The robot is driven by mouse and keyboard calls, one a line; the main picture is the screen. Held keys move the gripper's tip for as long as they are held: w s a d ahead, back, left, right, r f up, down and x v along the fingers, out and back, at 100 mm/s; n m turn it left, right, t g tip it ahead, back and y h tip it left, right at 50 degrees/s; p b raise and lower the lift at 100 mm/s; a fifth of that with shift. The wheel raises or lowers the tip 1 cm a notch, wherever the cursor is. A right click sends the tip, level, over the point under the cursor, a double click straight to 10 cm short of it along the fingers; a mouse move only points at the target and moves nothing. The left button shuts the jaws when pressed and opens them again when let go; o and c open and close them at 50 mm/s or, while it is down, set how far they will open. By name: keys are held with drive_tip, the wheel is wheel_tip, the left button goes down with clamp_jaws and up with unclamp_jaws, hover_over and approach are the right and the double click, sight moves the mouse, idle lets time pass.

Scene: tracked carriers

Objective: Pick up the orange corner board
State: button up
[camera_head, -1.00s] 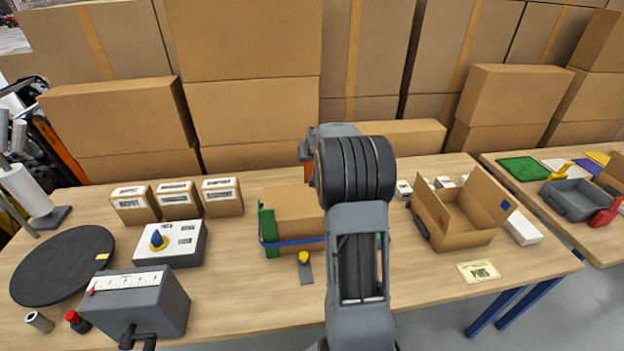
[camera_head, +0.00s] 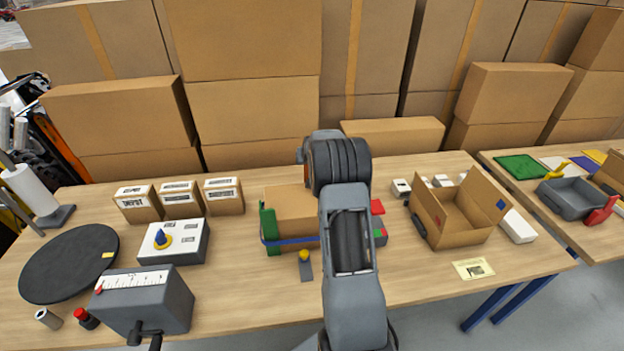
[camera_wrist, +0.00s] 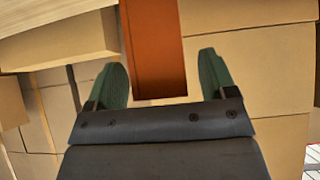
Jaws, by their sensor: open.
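The orange corner board (camera_wrist: 153,45) shows in the wrist view as a flat, upright orange-brown strip, entering from the top edge. Its lower end lies between the two green fingers of my gripper (camera_wrist: 162,75). The fingers stand apart, with a gap on each side of the board, wider on the right. I cannot tell how deep the board sits between them. In the head view my arm hides the gripper, and I cannot make out the board for certain.
A strapped carton (camera_head: 290,208) stands left of my arm, with a yellow-knobbed tool (camera_head: 305,267) before it. An open carton (camera_head: 432,212) is to the right. Stacked cartons (camera_head: 250,110) line the back. A grey crank box (camera_head: 145,305) stands front left.

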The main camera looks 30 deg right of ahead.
drive_tip(key=c, duration=1.2)
drive_tip(key=shift+r, duration=0.1)
drive_tip(key=shift+c, duration=0.2)
